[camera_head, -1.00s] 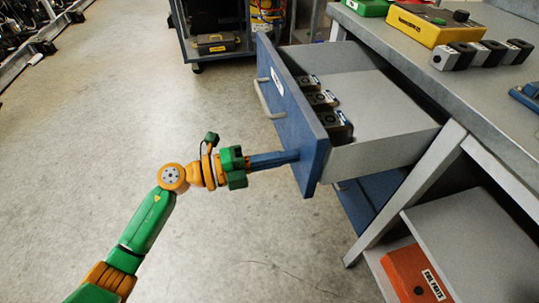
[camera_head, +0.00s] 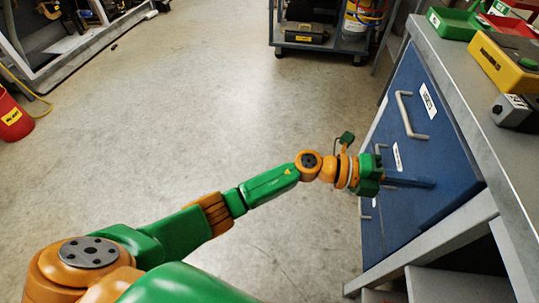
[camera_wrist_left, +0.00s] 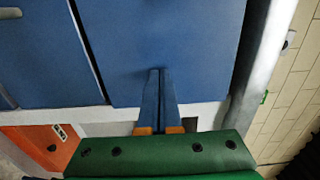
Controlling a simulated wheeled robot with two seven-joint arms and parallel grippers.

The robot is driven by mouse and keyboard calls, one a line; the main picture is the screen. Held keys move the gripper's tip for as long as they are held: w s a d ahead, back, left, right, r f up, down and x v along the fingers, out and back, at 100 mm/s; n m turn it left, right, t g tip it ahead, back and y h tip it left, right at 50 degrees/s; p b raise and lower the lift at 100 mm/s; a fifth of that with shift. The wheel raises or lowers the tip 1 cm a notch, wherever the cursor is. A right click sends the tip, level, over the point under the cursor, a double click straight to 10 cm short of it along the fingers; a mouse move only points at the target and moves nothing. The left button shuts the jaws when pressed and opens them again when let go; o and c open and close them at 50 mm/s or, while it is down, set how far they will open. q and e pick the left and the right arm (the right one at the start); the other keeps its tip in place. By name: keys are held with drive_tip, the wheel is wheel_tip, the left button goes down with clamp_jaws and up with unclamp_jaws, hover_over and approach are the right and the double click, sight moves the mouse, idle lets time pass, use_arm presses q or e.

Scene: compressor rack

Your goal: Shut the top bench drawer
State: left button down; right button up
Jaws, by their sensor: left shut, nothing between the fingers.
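The top bench drawer (camera_head: 440,128) has a blue front with a grey bar handle and a white label. Its front stands close under the bench top and none of its inside shows in the head view. My left gripper (camera_head: 432,183) is shut and empty, with its blue fingers pointing at the near end of this front. In the left wrist view the closed fingers (camera_wrist_left: 160,73) meet the top drawer's blue front (camera_wrist_left: 185,35), and their tips appear to touch it. My right gripper is in neither view.
A lower blue drawer (camera_wrist_left: 45,60) lies beneath. A cart (camera_head: 325,42) stands behind, and a red bucket (camera_head: 12,118) at far left. The floor between is clear.

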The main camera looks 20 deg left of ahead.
use_arm(q)
drive_tip(key=shift+x, duration=0.85)
drive_tip(key=shift+r, duration=0.25)
drive_tip(key=shift+a, duration=0.1)
